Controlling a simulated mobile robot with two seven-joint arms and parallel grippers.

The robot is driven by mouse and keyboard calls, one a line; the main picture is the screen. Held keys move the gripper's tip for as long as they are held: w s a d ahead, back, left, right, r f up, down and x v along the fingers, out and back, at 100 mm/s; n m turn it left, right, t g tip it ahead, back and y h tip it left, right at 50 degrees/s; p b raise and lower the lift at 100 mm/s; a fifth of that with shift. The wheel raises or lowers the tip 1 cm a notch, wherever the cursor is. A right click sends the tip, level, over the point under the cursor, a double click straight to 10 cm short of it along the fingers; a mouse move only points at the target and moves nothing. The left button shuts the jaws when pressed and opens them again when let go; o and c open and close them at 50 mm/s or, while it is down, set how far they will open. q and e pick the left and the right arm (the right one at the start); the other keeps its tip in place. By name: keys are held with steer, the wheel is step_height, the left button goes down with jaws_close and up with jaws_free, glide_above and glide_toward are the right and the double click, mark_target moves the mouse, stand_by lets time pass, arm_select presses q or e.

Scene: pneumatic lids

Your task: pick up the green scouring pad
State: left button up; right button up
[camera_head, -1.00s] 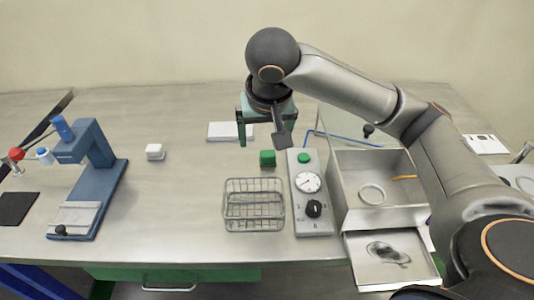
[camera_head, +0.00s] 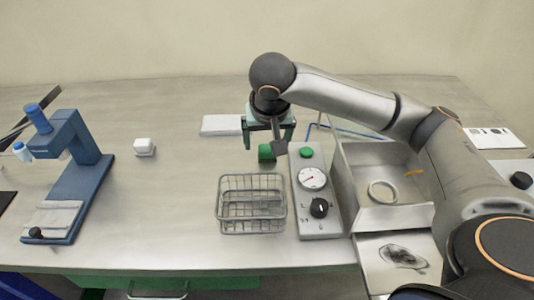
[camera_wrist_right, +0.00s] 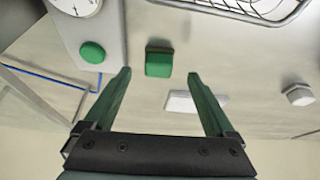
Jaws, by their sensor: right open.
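The green scouring pad (camera_head: 265,153) is a small green block on the steel bench, behind the wire basket and left of the gauge box. It also shows in the right wrist view (camera_wrist_right: 159,63), centred just beyond the fingertips. My right gripper (camera_head: 268,140) is above the pad, pointing down, with its green fingers apart. In the wrist view the open gripper (camera_wrist_right: 159,76) has nothing between its fingers, and the pad lies in line with the gap. The gripper partly hides the pad's surroundings in the head view. My left gripper is not in view.
The wire basket (camera_head: 252,205) stands in front of the pad. The gauge box (camera_head: 318,218) with a green button (camera_head: 306,153) is close on the right. A white slab (camera_head: 220,125) lies behind left. A blue press (camera_head: 75,180) stands at left; bench between is mostly clear.

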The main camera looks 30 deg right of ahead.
mark_target(267, 149)
steer(key=x, duration=0.4)
steer(key=shift+s+d, duration=0.1)
steer(key=shift+s, duration=0.05)
steer(key=shift+r, duration=0.1)
jaws_close()
stand_by(0.4)
